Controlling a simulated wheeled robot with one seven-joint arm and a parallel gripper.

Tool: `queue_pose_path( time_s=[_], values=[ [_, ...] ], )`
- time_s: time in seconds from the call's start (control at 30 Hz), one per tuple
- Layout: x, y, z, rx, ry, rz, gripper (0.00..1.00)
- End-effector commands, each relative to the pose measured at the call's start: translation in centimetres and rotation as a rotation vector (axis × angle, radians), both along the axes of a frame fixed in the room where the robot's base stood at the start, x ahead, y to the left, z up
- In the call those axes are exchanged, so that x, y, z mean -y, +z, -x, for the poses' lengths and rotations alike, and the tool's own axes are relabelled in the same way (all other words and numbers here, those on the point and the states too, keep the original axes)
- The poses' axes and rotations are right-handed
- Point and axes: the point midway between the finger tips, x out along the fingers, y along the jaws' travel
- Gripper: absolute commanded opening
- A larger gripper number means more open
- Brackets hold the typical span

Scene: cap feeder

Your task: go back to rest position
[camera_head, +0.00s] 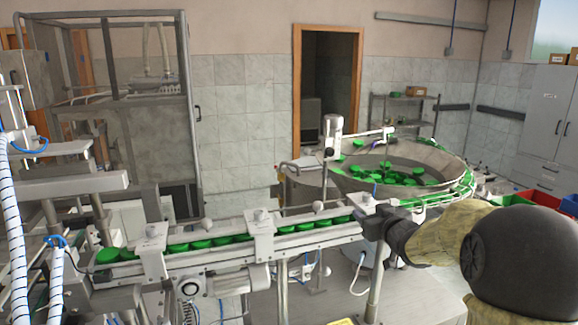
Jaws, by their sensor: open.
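My gripper (374,228) is the dark end of my arm, which reaches in from the right in a beige cover with a large black joint. It hangs beside the right end of the cap conveyor (300,241), just in front of the feeder bowl. Its jaws are small and dark in this view. I see no cap between them. Green caps (200,244) lie in a row along the conveyor channel. More green caps (395,178) lie loose in the round feeder bowl (340,160). Whether the gripper touches the conveyor end cannot be told.
A framed machine (150,140) stands at the back left, with more machinery at the left edge. A doorway (328,90) and a shelf rack (402,115) are behind. Red and green bins (538,197) sit at the right, before a grey cabinet (547,125).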

Motion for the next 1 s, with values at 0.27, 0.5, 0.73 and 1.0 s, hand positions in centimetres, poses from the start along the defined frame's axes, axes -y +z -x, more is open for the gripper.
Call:
queue_pose_path(
  time_s=[0.27, 0.5, 0.73, 1.0],
  values=[
    [-0.8, -5.8, 5.2, -0.265, -0.129, 0.013, 0.52],
    [-2.6, -13.9, 16.5, -0.691, -0.243, 0.019, 0.52],
    [-4.9, -18.8, 28.1, -1.056, -0.267, 0.003, 0.52],
    [-5.7, -19.7, 31.6, -1.163, -0.263, -0.007, 0.52]
  ],
)
